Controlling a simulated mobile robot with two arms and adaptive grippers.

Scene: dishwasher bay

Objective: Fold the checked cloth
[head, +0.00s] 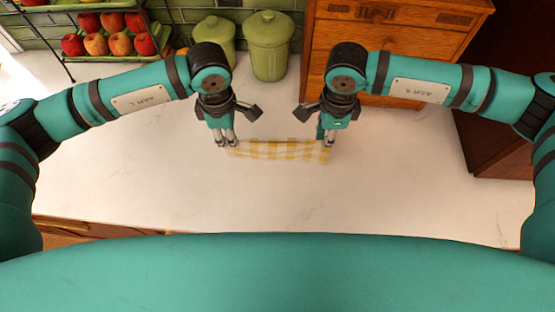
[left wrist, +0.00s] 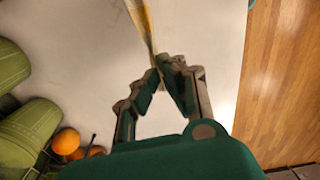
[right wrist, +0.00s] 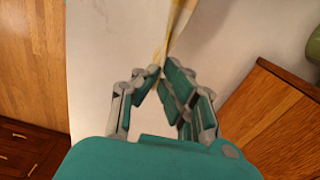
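The yellow-and-white checked cloth (head: 278,150) is stretched as a band between my two grippers above the pale counter. My left gripper (head: 228,142) is at its left end and my right gripper (head: 328,142) at its right end. In the left wrist view the cloth (left wrist: 146,28) runs as a narrow strip into the fingertips (left wrist: 160,63), which come together on it. In the right wrist view the cloth (right wrist: 179,28) likewise narrows into the closed fingertips (right wrist: 160,72). Whether its lower edge touches the counter cannot be told.
Two green lidded canisters (head: 268,48) stand behind the grippers. A rack of apples (head: 108,36) is at the back left. A wooden drawer cabinet (head: 405,45) stands at the back right. The counter (head: 250,200) in front of the cloth is clear.

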